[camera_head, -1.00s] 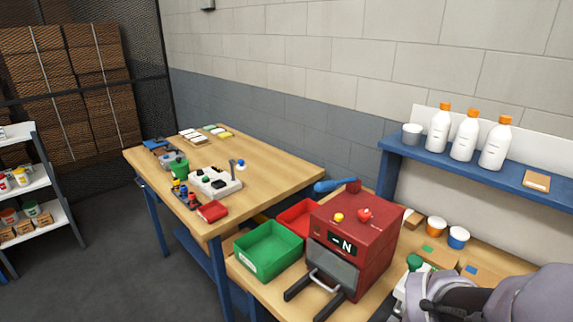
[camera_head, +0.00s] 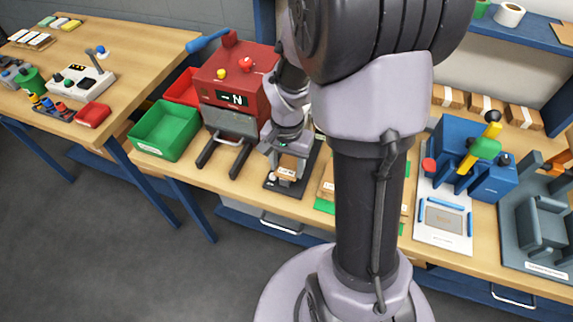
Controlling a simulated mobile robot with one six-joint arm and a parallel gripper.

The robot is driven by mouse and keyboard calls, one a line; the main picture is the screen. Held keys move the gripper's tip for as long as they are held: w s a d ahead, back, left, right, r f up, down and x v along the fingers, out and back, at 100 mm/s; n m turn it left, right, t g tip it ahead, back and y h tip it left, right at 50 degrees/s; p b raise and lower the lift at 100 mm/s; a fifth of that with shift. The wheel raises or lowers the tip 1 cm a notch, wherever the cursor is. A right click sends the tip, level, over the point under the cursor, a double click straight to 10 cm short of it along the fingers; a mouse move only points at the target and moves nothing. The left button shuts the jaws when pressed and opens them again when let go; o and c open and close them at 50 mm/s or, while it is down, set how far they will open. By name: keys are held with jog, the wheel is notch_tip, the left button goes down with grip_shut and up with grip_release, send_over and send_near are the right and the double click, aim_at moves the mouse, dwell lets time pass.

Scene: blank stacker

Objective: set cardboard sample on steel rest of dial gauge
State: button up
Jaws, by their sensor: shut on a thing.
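My gripper (camera_head: 287,159) points down in the middle of the view, right of the red machine, shut on a small brown cardboard sample (camera_head: 288,173). The sample is just above or against a small device with a dark base plate (camera_head: 272,187), which looks like the dial gauge. My gripper and arm hide most of this device. I cannot make out its dial or steel rest, nor whether the sample touches it.
The red machine (camera_head: 238,80) with a blue lever stands close on the left, with green (camera_head: 166,130) and red bins beyond it. A blue press (camera_head: 460,150) and a grey fixture (camera_head: 540,222) stand on the right. My arm covers the bench middle.

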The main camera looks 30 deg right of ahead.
aim_at(287, 171)
jog(key=shift+f, duration=0.2)
jog(key=o, duration=1.4)
jog(key=shift+r, duration=0.1)
notch_tip(287, 171, up, 12)
jog(key=p, duration=0.5)
jog(key=s+a+r+n+t, duration=0.2)
jog(key=s+a+r, duration=0.1)
jog(key=a+r, duration=0.1)
jog(key=s+a+r+n+t+y, duration=0.1)
jog(key=s+a+r+n+t, duration=0.1)
jog(key=s+a+r, duration=0.2)
jog(key=s+a+r+n+t+y, duration=0.1)
jog(key=s+a+r+n, duration=0.1)
jog(key=s+a+r, duration=0.2)
jog(key=shift+s+a+r+t, duration=0.1)
jog(key=shift+a+r+t, duration=0.15)
jog(key=shift+a, duration=0.4)
jog(key=shift+s+a+r+t, duration=0.1)
jog(key=shift+a+r+t, duration=0.1)
jog(key=shift+a, duration=0.45)
